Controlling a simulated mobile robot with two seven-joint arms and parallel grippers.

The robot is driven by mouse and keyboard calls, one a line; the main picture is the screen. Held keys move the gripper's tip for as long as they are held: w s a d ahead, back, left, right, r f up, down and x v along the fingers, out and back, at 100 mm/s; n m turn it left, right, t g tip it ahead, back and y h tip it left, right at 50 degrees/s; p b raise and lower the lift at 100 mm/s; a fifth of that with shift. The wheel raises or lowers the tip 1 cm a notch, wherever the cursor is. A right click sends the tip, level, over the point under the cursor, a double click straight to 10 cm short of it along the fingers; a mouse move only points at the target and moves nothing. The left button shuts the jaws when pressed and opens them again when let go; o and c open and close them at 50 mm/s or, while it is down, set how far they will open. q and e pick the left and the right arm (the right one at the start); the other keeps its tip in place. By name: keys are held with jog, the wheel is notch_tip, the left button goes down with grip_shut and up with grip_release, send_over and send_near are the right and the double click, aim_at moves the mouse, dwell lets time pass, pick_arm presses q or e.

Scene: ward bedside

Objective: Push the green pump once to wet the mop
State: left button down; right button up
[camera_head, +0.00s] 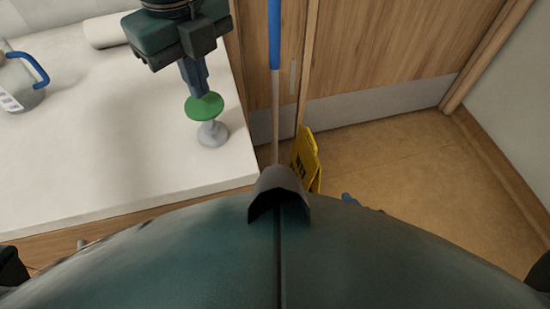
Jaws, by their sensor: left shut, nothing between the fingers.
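The green pump (205,107) is a round green disc on a grey stem and base, standing near the right edge of the white counter. My left gripper (199,92) is shut and empty, pointing down with its fingertips right at the top of the green disc. I cannot tell whether they touch it or hover just above. The mop's long handle (275,105), with a blue upper part, stands right of the counter. Its lower end is hidden behind my own body. My right gripper is not in view.
The white counter (95,150) holds a clear jug (18,85) with a blue handle at left and a white roll (105,30) at the back. A yellow floor sign (307,160) stands right of the mop. Floor at right is open before wooden doors (390,50).

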pick_arm(q)
notch_tip(320, 180, up, 6)
jog(key=shift+p, duration=1.25)
